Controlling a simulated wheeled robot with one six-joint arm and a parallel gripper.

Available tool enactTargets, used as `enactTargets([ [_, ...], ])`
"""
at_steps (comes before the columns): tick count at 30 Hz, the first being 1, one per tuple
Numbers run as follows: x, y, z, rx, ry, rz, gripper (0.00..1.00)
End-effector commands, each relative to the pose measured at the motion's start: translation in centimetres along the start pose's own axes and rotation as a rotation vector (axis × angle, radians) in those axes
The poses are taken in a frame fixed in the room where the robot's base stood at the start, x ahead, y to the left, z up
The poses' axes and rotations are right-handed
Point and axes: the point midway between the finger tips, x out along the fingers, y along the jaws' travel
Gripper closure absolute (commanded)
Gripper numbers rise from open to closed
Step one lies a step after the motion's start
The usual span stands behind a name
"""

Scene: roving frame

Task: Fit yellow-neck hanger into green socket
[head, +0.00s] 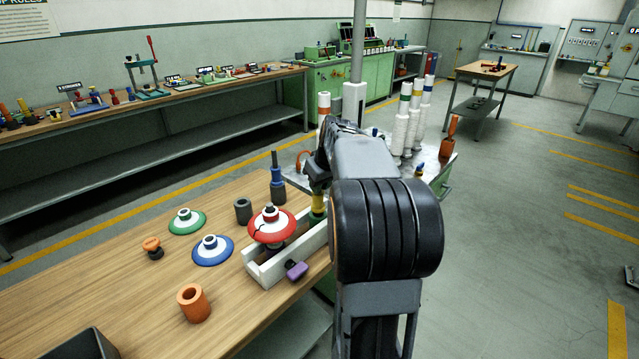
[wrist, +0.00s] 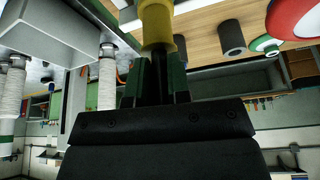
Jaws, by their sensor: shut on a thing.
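The yellow-neck hanger (head: 318,204) is upright beside the white open tray, at the right edge of the wooden bench. Its yellow neck (wrist: 155,25) fills the top middle of the wrist view, with a dark stem running into the jaws. My gripper (wrist: 154,82) is shut on that stem; in the head view my arm mostly hides it. Whether the hanger's lower end touches anything is hidden. I cannot single out the green socket; a green disc with a white hub (head: 187,220) lies on the bench at the left.
A blue disc (head: 212,250), orange ring (head: 193,303) and dark cylinder (head: 243,211) stand nearby. Tall white spools (head: 400,132) stand behind my arm.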

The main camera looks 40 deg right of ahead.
Motion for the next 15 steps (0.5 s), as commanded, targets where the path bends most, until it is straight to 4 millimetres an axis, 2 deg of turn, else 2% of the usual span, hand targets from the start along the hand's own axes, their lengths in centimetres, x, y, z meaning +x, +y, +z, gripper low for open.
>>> enactTargets([
  [15,1.6,0.0,0.6,0.000,0.000,0.000,1.00],
])
